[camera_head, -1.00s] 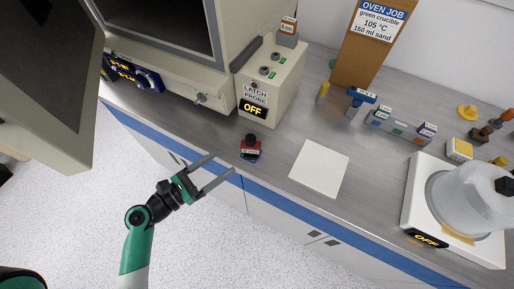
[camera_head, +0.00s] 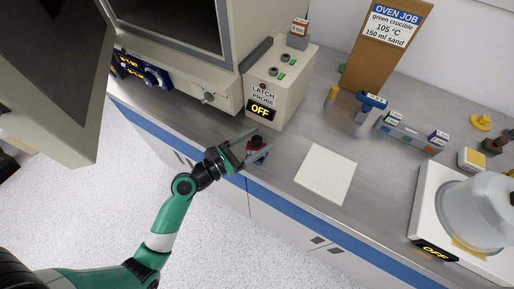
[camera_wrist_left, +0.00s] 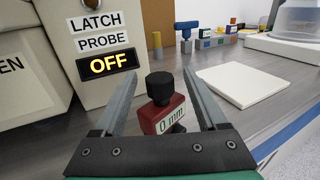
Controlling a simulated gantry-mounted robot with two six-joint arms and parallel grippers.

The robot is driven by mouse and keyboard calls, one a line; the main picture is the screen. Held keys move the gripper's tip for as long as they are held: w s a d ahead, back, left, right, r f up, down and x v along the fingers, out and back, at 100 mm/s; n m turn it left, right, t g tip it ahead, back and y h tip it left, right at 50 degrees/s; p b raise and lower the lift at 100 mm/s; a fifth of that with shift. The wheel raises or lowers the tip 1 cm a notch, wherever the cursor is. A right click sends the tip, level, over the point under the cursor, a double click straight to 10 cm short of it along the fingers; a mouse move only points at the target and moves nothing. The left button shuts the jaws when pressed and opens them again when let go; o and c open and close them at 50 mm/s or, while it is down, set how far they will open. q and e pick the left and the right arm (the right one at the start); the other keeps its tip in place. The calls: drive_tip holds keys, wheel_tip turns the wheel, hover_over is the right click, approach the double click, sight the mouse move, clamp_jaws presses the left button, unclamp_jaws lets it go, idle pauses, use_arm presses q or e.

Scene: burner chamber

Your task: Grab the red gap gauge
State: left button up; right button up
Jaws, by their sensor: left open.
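The red gap gauge (camera_wrist_left: 165,117) is a small red block with a black knob on top and a "0 mm" label. It stands upright on the bench near the front edge. In the head view the gauge (camera_head: 255,150) is partly hidden by my left gripper (camera_head: 256,142). My left gripper is open, and in the left wrist view its two fingers (camera_wrist_left: 158,82) lie on either side of the gauge, with gaps visible between fingers and block. My right gripper is not in view.
The latch probe box (camera_head: 277,85) reading OFF stands just behind the gauge. A white plate (camera_head: 326,174) lies to the right. A blue T-shaped piece (camera_head: 370,102) and a block rack (camera_head: 412,132) stand farther back. The oven (camera_head: 185,50) is at left.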

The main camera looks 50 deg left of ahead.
use_arm(q)
clamp_jaws()
idle(0.3)
drive_tip(key=shift+r, duration=0.1)
drive_tip(key=r+p, duration=0.4)
drive_tip(key=shift+s+d+r, duration=0.15)
drive_tip(key=shift+s+r, duration=0.05)
drive_tip(key=s+d+r+p, duration=0.8)
drive_tip(key=s+d+p, duration=0.1)
drive_tip(key=s, duration=0.1)
drive_tip(key=shift+s+r, duration=0.2)
drive_tip(key=shift+r, duration=0.1)
